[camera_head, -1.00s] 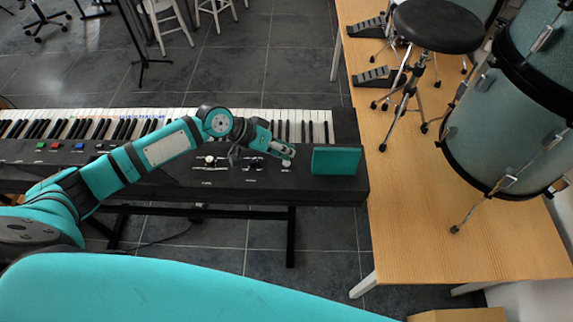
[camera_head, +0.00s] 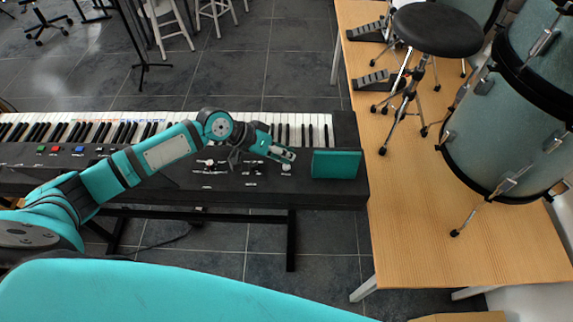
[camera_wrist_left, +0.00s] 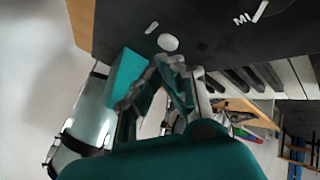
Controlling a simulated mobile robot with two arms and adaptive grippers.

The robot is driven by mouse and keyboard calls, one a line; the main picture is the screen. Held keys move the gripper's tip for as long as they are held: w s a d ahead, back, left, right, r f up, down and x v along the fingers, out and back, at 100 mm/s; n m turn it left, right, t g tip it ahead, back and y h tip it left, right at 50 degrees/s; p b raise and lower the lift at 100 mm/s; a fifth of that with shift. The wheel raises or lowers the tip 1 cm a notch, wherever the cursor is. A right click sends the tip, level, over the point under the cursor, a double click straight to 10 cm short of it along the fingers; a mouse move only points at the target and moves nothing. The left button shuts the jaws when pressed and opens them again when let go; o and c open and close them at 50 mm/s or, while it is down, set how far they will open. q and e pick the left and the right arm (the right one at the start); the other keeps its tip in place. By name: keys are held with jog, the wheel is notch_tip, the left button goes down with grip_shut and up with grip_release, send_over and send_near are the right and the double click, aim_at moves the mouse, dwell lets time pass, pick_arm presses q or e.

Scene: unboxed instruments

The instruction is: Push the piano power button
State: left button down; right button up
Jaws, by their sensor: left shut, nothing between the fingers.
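The black piano (camera_head: 150,182) stretches across the left and middle of the head view. A small round white button (camera_head: 286,167) sits on its panel near the right end; I take it for the power button. In the wrist view a white round button (camera_wrist_left: 168,42) lies just beyond my fingertips, with a white mark beside it. My left gripper (camera_head: 291,156) is shut and empty, just above the button in the head view. In the wrist view the left gripper (camera_wrist_left: 162,72) points at the button; I cannot tell whether they touch. My right gripper is not in view.
A teal box (camera_head: 336,164) sits on the piano's right end, close to my left gripper. Slider and knob controls (camera_head: 209,164) lie left of the button. A wooden platform (camera_head: 425,235) with drums (camera_head: 505,125) and a black stool (camera_head: 437,27) stands on the right.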

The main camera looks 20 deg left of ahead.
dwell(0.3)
pick_arm(q)
jog(key=shift+f, duration=0.45)
jog(key=shift+f+b, duration=0.2)
jog(key=shift+b, duration=0.1)
jog(key=shift+r, duration=0.1)
jog(key=shift+r+p, duration=0.55)
jog(key=shift+p, duration=0.1)
jog(key=shift+r, duration=0.25)
notch_tip(320, 180, up, 6)
jog(key=p, duration=0.5)
jog(key=shift+f+p, duration=0.25)
jog(key=shift+p, duration=0.05)
